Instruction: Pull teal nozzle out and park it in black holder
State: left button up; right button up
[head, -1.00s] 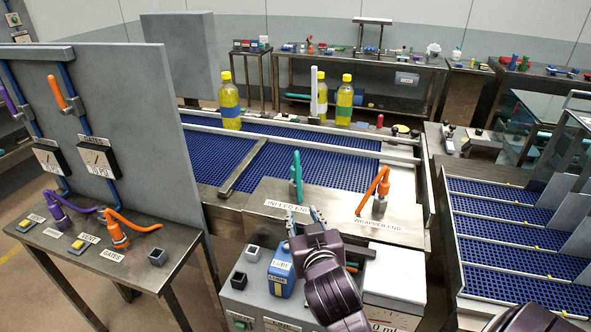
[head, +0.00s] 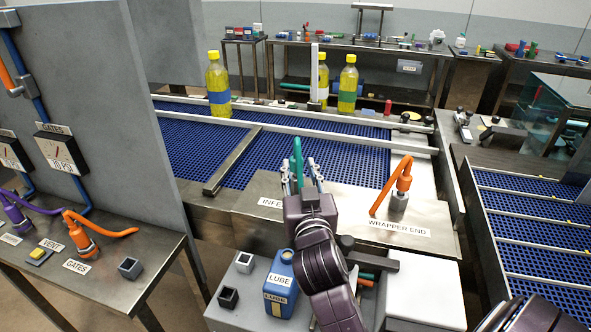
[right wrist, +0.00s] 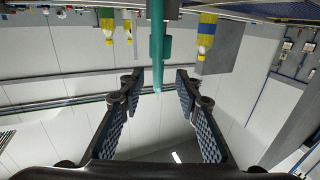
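The teal nozzle (head: 297,158) stands upright at the infeed end of the blue conveyor, its lower part hidden by my right gripper. My right gripper (head: 303,176) is open, with one finger on each side of the nozzle in the head view. In the right wrist view the teal nozzle (right wrist: 157,50) hangs down in the picture, in line with the gap between the open fingers (right wrist: 158,88), touching neither. A black square holder (head: 228,297) sits on the grey cart at the lower left, apparently empty. My left gripper is not in view.
A grey square holder (head: 244,262) and a blue LUBE bottle (head: 280,282) are near the black holder. An orange nozzle (head: 399,185) stands at the wrapper end. Yellow bottles (head: 218,85) stand along the conveyor. A tall grey panel (head: 90,80) rises at left.

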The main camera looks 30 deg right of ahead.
aim_at(297, 155)
jog(key=shift+w+d+r+p, duration=0.3)
jog(key=shift+w+p, duration=0.05)
jog(key=shift+w, duration=0.25)
jog(key=shift+w+d+p, duration=0.3)
jog(key=shift+w+d, duration=0.05)
jog(key=shift+w, duration=0.25)
jog(key=shift+f+p+x, duration=0.15)
jog(key=shift+p+x, duration=0.2)
jog(key=shift+x, duration=0.7)
jog(key=shift+f+p+x, duration=0.2)
jog(key=shift+p+x, duration=0.15)
jog(key=shift+x, duration=0.75)
jog(key=shift+c, duration=0.4)
grip_shut()
